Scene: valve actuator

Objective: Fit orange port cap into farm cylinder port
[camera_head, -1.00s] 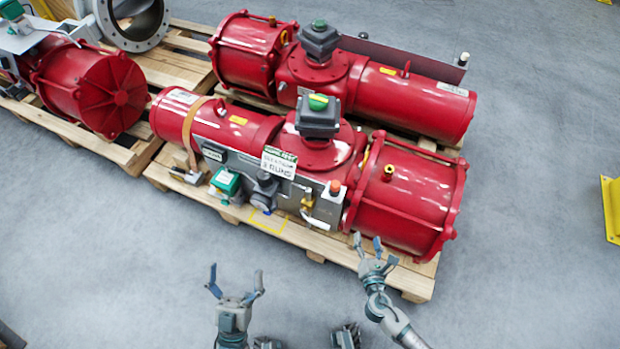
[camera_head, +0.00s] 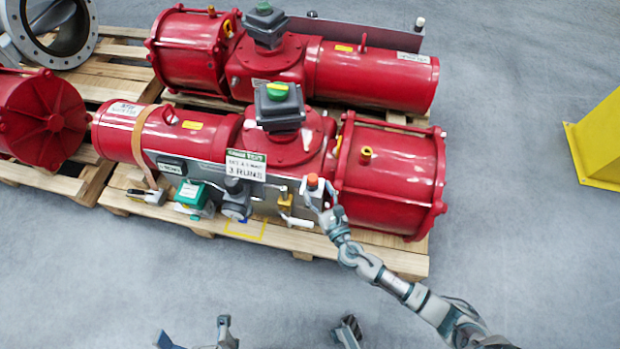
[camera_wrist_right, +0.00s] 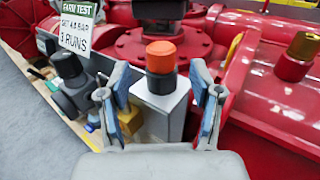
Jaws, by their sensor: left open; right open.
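The orange port cap (camera_head: 312,181) stands upright on a grey block at the front of the near red actuator. In the right wrist view the cap (camera_wrist_right: 161,52) sits on a dark collar, between and beyond my fingers. My right gripper (camera_head: 321,193) is open around the block's front, with nothing held; it also shows in the wrist view (camera_wrist_right: 158,105). My left gripper (camera_head: 195,335) is open and empty at the bottom edge, partly cut off. A brass fitting (camera_head: 366,153) sticks up from the near right cylinder (camera_head: 390,185). I cannot tell which opening is the farm cylinder port.
A far red actuator (camera_head: 375,80) has another brass fitting (camera_head: 228,28). A sign (camera_head: 245,165), a green-topped box (camera_head: 190,195) and a yellow valve (camera_head: 285,203) crowd left of the block. The wooden pallet (camera_head: 385,255) lies underneath.

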